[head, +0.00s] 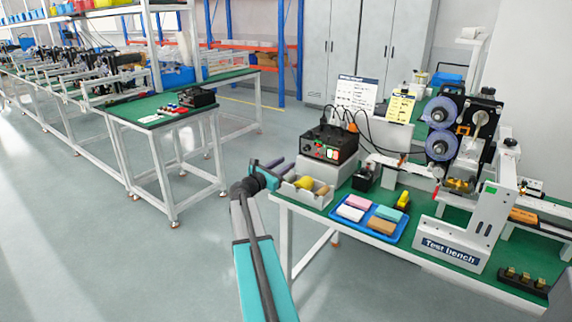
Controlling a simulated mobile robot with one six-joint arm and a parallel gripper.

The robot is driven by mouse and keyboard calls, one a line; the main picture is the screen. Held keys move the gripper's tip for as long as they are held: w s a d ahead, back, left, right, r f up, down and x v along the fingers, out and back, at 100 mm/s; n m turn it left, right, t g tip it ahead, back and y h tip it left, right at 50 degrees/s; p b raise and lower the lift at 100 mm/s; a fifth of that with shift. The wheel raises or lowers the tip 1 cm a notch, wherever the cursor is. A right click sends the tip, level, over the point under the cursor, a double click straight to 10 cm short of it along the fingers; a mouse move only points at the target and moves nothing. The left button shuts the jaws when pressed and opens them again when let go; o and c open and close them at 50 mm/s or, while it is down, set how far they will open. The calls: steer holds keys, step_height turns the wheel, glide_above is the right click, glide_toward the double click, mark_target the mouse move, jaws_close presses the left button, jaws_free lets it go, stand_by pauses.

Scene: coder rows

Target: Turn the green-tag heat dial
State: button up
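The test bench machine (461,232) stands on the green-topped table at the right, with a white upright frame and two purple reels. A small green patch (491,189) shows on its upright, too small to tell whether it is a tag. A black controller box (328,142) with red and green lit parts sits on a grey block at the table's back left. I cannot make out for certain which part is the heat dial. My gripper (272,172) is at the table's left edge, left of the grey parts bin and apart from the machine. Its fingers are too small to read.
A grey bin (305,194) with yellow and brown pieces and a blue tray (367,235) of coloured blocks lie on the table's left part. Cables run from the controller box. Metal connectors (522,280) sit at the front right. Open floor (150,265) lies left of the table.

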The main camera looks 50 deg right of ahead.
steer(key=shift+a, duration=1.85)
steer(key=shift+a, duration=0.1)
steer(key=a+b, duration=0.1)
steer(key=a, duration=1.2)
steer(key=shift+a, duration=0.3)
steer(key=s+a+f+m+y, duration=0.25)
steer(key=a+f, duration=0.55)
steer(key=f, duration=0.4)
steer(key=s+a+f+m+g+y+p, duration=0.15)
steer(key=a+f+y, duration=0.25)
steer(key=a+f, duration=0.65)
steer(key=s+a+f+m+t+y, duration=0.1)
steer(key=s+a+f+m+y, duration=0.3)
steer(key=f, duration=1.1)
steer(key=s+a+f+m+g+y, duration=0.1)
steer(key=s+a+f+m+y, duration=0.1)
steer(key=s+a+f, duration=0.3)
steer(key=s+a+f+m+g+y, duration=0.2)
steer(key=s+a+f, duration=0.3)
steer(key=a, duration=0.9)
steer(key=s+a+f+m+g+y, duration=0.2)
steer(key=s+a+f, duration=0.4)
steer(key=s+a, duration=0.3)
steer(key=shift+s+a+m+y+p, duration=0.4)
steer(key=shift+m+y, duration=0.35)
steer(key=shift+m, duration=0.15)
